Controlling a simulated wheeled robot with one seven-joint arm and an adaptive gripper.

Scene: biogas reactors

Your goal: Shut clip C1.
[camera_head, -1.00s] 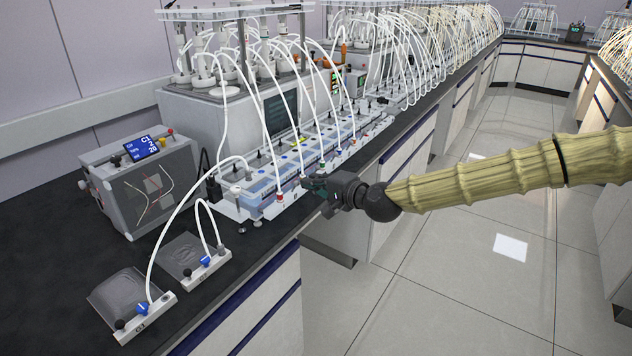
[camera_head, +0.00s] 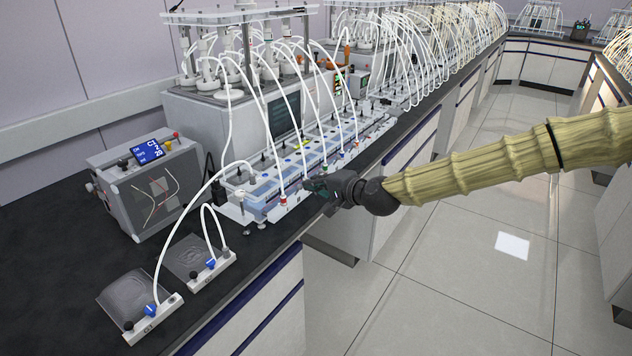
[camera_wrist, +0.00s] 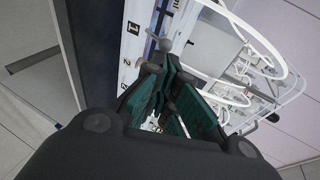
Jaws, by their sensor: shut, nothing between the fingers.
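I cannot make out a C1 label with certainty. Two blue clips sit on white bases beside grey bags at the front left of the bench: a nearer clip (camera_head: 150,310) and a farther clip (camera_head: 211,264), each with a white tube. My gripper (camera_head: 314,186) is shut and empty at the front edge of the long white tray (camera_head: 291,207), right of a red fitting (camera_head: 283,200). In the wrist view its green-padded fingers (camera_wrist: 167,82) point at the tray, near a grey round-ended fitting (camera_wrist: 164,44). Numbers 1 and 2 show on the tray there.
A grey box with a blue display (camera_head: 148,152) stands on the dark bench at left. Arched white tubes (camera_head: 270,95) rise over the tray to the reactors behind. The bench between the bags and the box is clear. Open floor (camera_head: 440,280) lies at right.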

